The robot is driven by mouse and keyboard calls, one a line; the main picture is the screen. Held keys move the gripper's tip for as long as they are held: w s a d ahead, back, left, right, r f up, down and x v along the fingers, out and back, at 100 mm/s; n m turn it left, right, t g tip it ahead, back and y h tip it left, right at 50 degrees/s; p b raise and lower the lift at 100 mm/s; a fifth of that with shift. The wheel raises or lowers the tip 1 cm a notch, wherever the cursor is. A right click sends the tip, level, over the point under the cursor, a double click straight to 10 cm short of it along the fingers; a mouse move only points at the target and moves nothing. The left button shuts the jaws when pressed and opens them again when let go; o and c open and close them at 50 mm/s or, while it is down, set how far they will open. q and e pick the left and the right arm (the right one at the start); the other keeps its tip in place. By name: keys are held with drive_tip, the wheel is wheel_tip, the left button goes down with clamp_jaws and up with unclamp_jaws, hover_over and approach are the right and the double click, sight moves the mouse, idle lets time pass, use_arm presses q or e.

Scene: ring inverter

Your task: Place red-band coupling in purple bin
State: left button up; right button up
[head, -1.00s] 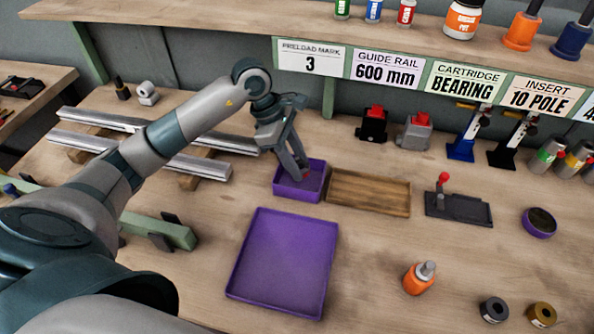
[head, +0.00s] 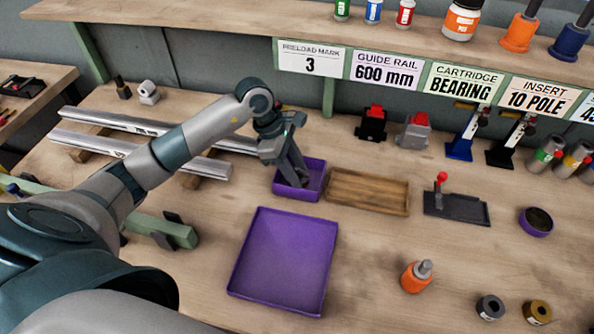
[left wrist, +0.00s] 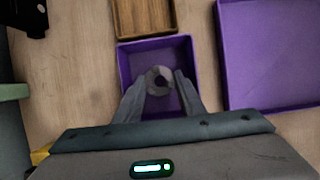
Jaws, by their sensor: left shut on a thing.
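My left gripper (head: 298,182) points down into the small purple bin (head: 283,190), its fingertips inside the bin's outline. In the left wrist view, my left gripper (left wrist: 160,88) is shut on a grey ring-shaped coupling (left wrist: 159,71), seen end-on with a dark hole. The coupling lies within the outline of the small purple bin (left wrist: 124,64); whether it touches the floor I cannot tell. No red band shows on it now. In the head view the fingers hide the coupling. My right gripper is out of view.
A large flat purple tray (head: 285,260) lies in front of the bin. A wooden tray (head: 368,190) sits right beside the bin. Metal rails (head: 140,155) lie to the left, under my arm. An orange bottle (head: 416,278) stands to the right.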

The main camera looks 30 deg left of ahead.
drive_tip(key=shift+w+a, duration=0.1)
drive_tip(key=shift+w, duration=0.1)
use_arm(q)
drive_tip(key=o, duration=0.9)
drive_tip(key=shift+f, duration=0.1)
drive_tip(key=shift+c, duration=0.2)
drive_tip(key=shift+o, duration=0.4)
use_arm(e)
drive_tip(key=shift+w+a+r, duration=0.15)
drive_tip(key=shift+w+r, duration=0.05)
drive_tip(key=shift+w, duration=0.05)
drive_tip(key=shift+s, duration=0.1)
